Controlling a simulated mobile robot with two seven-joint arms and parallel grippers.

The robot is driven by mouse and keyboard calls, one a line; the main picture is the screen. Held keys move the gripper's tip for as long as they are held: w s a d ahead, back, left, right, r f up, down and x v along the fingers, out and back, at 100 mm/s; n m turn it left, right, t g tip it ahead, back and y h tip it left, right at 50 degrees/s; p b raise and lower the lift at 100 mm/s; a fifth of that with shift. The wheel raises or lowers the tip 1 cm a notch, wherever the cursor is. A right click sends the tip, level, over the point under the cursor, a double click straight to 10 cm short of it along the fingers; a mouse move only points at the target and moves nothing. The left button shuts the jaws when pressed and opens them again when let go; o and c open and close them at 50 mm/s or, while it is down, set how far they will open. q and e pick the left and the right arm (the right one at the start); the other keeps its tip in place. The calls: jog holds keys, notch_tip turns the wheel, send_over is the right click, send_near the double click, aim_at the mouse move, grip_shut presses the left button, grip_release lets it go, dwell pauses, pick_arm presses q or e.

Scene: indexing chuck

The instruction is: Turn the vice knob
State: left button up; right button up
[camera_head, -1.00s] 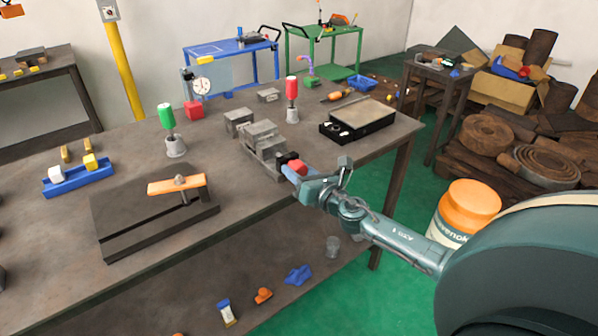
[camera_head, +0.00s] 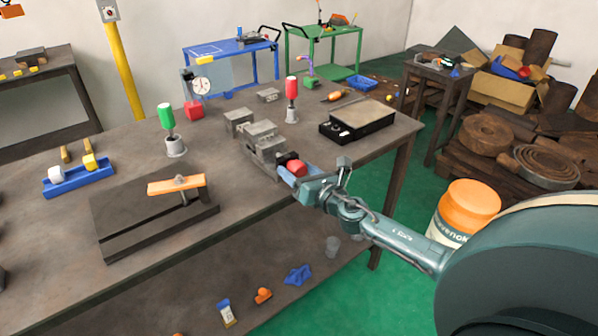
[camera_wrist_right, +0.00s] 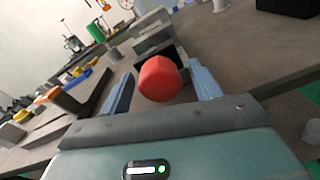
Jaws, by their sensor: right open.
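The grey metal vice (camera_head: 261,142) stands near the front edge of the workbench. Its red knob (camera_head: 297,168) faces my right gripper. My right gripper (camera_head: 292,175) is at the knob, with its blue fingers apart. In the right wrist view the red knob (camera_wrist_right: 160,79) sits between the two open fingers (camera_wrist_right: 163,92), with gaps visible at its sides. The vice body (camera_wrist_right: 157,42) shows behind the knob. My left gripper is not in view.
The workbench (camera_head: 225,178) holds a dark box (camera_head: 357,118), a red-handled tool (camera_head: 291,90), a green-handled tool (camera_head: 167,117), a blue tray (camera_head: 78,178) and a black plate with an orange bar (camera_head: 177,184). An orange-lidded jar (camera_head: 470,203) stands near my arm.

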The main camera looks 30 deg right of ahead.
jog(key=s+b, duration=0.2)
jog(key=s, duration=1.1)
jog(key=shift+d+r, duration=0.35)
dwell(0.5)
jog(key=w+m, duration=0.4)
jog(key=m, duration=0.5)
jog(key=w+m+p, duration=0.1)
jog(key=w+m, duration=0.4)
jog(key=m, duration=0.5)
jog(key=w+m, duration=0.4)
jog(key=m, duration=0.6)
jog(key=shift+w+a+f+p, duration=0.2)
jog(key=shift+a+f+p, duration=0.05)
jog(key=shift+a+p, duration=0.15)
